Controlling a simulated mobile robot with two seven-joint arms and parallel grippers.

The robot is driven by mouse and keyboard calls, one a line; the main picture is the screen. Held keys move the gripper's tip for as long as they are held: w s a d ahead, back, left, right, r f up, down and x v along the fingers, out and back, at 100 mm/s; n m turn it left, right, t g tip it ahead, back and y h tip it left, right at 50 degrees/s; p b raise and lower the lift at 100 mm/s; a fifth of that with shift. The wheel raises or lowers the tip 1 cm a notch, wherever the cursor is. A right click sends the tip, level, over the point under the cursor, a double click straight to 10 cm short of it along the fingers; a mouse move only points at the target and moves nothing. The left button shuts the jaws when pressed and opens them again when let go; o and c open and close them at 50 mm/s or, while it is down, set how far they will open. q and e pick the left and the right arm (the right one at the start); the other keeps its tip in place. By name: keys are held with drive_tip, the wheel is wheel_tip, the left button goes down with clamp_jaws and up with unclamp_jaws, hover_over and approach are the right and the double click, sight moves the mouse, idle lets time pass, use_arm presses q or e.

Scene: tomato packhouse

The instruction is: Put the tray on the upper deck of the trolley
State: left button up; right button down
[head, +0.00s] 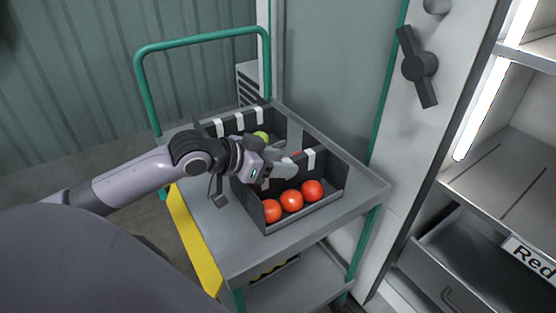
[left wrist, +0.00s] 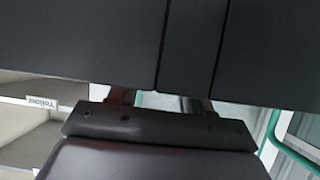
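The dark grey tray (head: 305,212) is on the grey upper deck (head: 262,252) of the green-framed trolley and appears to rest flat on it. Several red tomatoes (head: 291,201) lie in its near part, and a green one (head: 262,136) shows farther back. My left gripper (head: 284,169) is over the middle of the tray, at its dark inner wall. In the left wrist view a dark panel, apparently the tray (left wrist: 80,40), hides the fingertips. The finger bases show apart, but whether they clamp anything is hidden. My right gripper is out of view.
A yellow strip (head: 194,238) runs along the deck's left edge. The trolley's green handle (head: 200,40) rises at the back. A lower deck (head: 300,283) lies beneath. A pale cabinet panel with a dark latch (head: 418,66) and shelving with a "Red" label (head: 530,254) stand at right.

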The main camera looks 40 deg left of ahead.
use_arm(q)
drive_tip(key=shift+r, duration=0.15)
drive_tip(key=shift+p+v, duration=0.4)
drive_tip(key=shift+v, duration=2.65)
drive_tip(key=shift+p+v, duration=1.1)
drive_tip(key=shift+v, duration=1.85)
